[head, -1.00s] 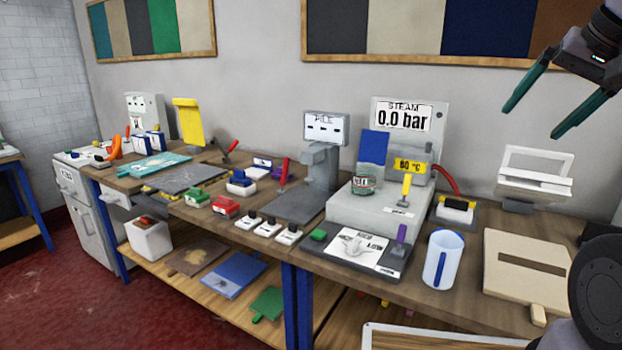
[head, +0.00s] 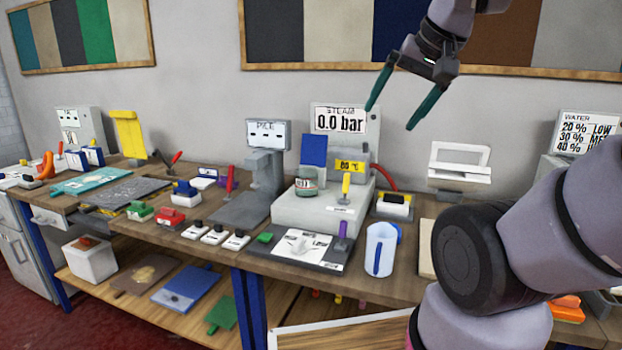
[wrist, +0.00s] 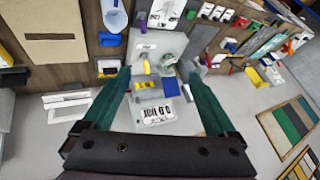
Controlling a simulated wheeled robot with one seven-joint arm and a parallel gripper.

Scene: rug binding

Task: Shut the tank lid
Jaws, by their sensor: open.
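The grey steam unit (head: 290,210) stands on the bench with a "0.0 bar" sign (head: 340,120) behind it. A blue flat panel (head: 314,150), which looks like the tank lid, stands raised at the unit's back left. It also shows in the wrist view (wrist: 172,88). A tank opening cannot be made out. A green-grey jar (head: 306,181) is in front of the panel, and a yellow-handled lever (head: 346,188) is to its right. My gripper (head: 390,118) is open and empty, above and right of the panel in the head view. Its fingers (wrist: 160,74) frame the unit in the wrist view.
A grey press (head: 265,170) stands left of the unit. A white-blue jug (head: 380,248) stands at its front right, and a white frame-like device (head: 460,165) is farther right. A red hose (head: 385,178) curves beside the unit. The air above the unit looks clear.

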